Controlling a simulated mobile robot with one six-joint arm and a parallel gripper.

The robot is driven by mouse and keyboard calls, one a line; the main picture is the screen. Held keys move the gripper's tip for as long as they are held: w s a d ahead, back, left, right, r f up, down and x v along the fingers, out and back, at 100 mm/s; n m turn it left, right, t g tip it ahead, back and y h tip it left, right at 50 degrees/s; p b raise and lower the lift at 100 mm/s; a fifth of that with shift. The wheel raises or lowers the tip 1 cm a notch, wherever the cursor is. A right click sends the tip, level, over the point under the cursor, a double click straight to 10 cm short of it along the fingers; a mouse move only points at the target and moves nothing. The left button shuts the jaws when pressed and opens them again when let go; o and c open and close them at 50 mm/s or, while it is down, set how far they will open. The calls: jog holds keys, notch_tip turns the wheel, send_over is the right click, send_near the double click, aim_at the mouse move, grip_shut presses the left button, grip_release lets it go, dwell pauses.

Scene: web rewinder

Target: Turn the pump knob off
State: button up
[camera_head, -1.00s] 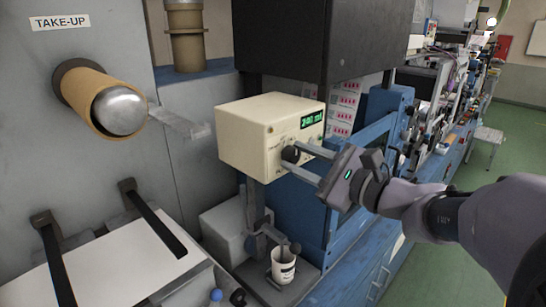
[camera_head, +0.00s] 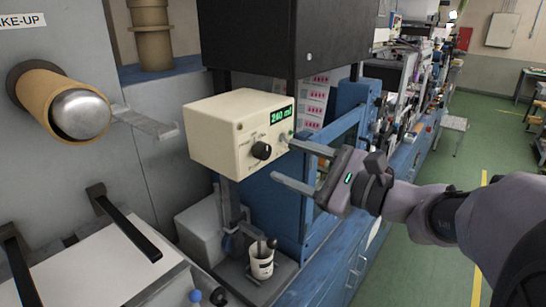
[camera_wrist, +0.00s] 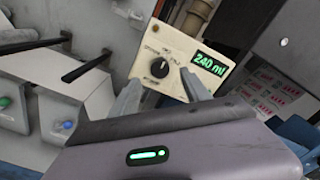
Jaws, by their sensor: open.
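The pump is a cream box (camera_head: 222,142) with a green display reading 240 ml and a black knob (camera_head: 262,150) on its front face. The knob also shows in the wrist view (camera_wrist: 160,69), with a pale mark on it and small lettering around it. My gripper (camera_head: 283,160) is open, its two fingers apart and pointing at the pump front. In the head view the fingers are to the right of the knob, one higher and one lower. In the wrist view the knob appears between and beyond the fingertips. I see no contact with it.
A white cup (camera_head: 262,262) stands on a plate below the pump. A blue frame (camera_head: 335,150) is behind my gripper. A dark box (camera_head: 255,40) hangs above. The take-up roll (camera_head: 70,105) juts out at the left. Open green floor lies at the right.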

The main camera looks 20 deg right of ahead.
jog(key=v, duration=1.2)
jog(key=s+a+f+n+g+h+b, duration=0.1)
jog(key=s+a+f+n+g, duration=0.3)
jog(key=a+f, duration=0.35)
jog(key=s+a+f+n+g+h+b, duration=0.1)
jog(key=s+a+f+n+g+b, duration=0.1)
jog(key=a+f+n+g, duration=0.45)
jog(key=s+f+n+t+h+b, duration=0.1)
jog(key=s+f+n+h+b, duration=0.1)
jog(key=s+f+n+h, duration=0.2)
notch_tip(320, 180, down, 3)
jog(key=n+h, duration=0.2)
jog(key=shift+s+a+t+h, duration=0.3)
jog(key=shift+a+t, duration=0.05)
